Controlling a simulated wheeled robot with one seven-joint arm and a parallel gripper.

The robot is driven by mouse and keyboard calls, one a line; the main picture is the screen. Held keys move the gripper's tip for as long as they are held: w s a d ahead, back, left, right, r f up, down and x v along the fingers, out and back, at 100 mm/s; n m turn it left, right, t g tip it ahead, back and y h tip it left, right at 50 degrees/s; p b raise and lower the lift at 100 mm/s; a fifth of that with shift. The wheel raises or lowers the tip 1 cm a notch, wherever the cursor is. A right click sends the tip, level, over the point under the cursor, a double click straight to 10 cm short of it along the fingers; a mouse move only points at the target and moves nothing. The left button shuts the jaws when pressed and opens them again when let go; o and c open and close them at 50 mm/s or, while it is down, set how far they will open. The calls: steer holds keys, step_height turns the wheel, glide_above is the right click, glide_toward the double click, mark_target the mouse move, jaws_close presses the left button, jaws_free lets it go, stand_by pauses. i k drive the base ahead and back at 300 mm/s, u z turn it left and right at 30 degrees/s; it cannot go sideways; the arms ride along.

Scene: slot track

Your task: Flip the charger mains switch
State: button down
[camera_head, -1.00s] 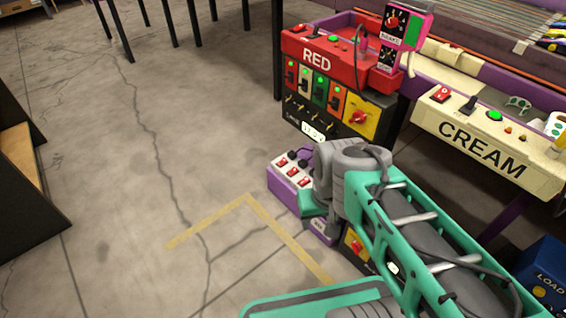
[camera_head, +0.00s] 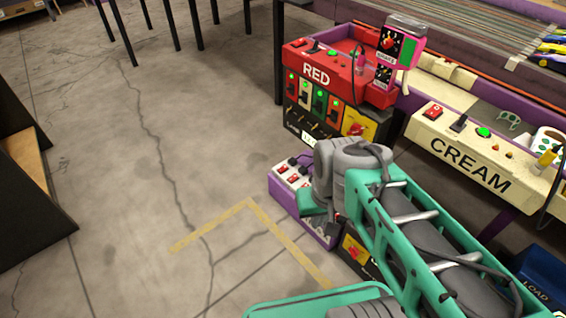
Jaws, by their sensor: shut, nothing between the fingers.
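A purple box (camera_head: 287,204) with a pale top panel stands low in the centre of the picture. Its top carries red rocker switches (camera_head: 293,178) and dark knobs. Beside it, under my arm, a dark unit shows a yellow panel with a red switch (camera_head: 355,252). No readable label tells me which one is the charger or which way its mains switch is set. My arm reaches from the lower right, and its grey wrist joint stands just right of the purple box's switches, covering part of it. My gripper is hidden behind the arm, so contact cannot be seen.
A red station (camera_head: 334,78) marked RED stands behind, above a dark panel of several coloured switches. A cream station (camera_head: 450,172) marked CREAM is at the right, with a blue box (camera_head: 545,272) marked LOAD below. Bare concrete floor with yellow tape (camera_head: 225,218) lies left.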

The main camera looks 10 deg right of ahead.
mark_target(284, 167)
steer(key=k, duration=0.65)
steer(key=u, duration=0.5)
steer(key=i, duration=0.65)
steer(key=u, duration=0.8)
steer(key=i, duration=0.85)
steer(key=z, duration=0.45)
steer(key=i, duration=0.95)
steer(key=z, duration=0.65)
